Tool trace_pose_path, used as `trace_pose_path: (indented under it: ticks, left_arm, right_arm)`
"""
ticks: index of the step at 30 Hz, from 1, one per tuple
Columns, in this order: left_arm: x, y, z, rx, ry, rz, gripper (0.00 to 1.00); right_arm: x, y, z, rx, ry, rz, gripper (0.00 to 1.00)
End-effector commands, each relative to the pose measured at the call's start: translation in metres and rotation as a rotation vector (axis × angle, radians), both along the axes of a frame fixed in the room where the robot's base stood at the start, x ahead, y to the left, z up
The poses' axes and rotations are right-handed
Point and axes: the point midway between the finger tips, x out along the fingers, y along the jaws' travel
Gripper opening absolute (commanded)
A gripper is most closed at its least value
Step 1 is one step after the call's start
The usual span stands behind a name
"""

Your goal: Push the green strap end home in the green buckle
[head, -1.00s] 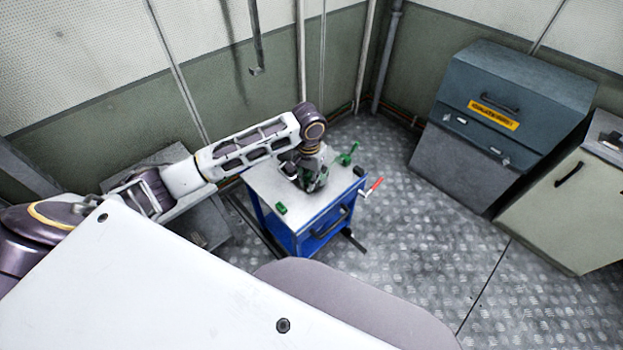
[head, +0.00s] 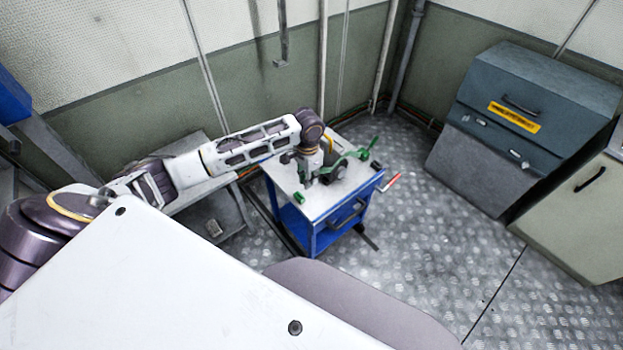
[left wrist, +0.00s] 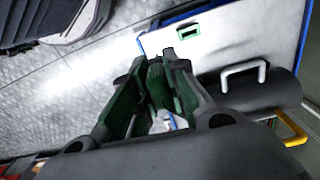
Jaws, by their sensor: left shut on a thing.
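My left gripper (head: 310,182) is over the white-grey top of the blue cart (head: 284,172), pointing down. In the left wrist view its fingers (left wrist: 160,62) are shut on a green piece (left wrist: 158,88), which looks like the green strap end; the fingers hide much of it. The small green buckle (head: 299,197) lies near the front left edge of the cart top. In the left wrist view the buckle (left wrist: 188,31) is a green frame with a pale opening, just beyond the fingertips and apart from them. My right gripper is not in view.
A green fitting (head: 368,149) and a small black block (head: 375,165) are at the cart's right side. A red-handled crank (head: 391,181) sticks out there. A dark cabinet (head: 530,110) stands at the right. Bare plate floor lies between cabinet and cart.

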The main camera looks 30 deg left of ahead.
Motion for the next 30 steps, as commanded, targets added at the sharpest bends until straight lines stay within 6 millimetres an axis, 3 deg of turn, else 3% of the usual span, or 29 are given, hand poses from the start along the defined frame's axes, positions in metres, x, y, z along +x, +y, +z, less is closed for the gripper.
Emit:
trace_pose_path:
  ticks: [30]
  left_arm:
    - [0.017, 0.038, -0.039, -0.002, -0.007, -0.735, 0.00]
  right_arm:
    - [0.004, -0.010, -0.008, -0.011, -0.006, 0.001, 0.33]
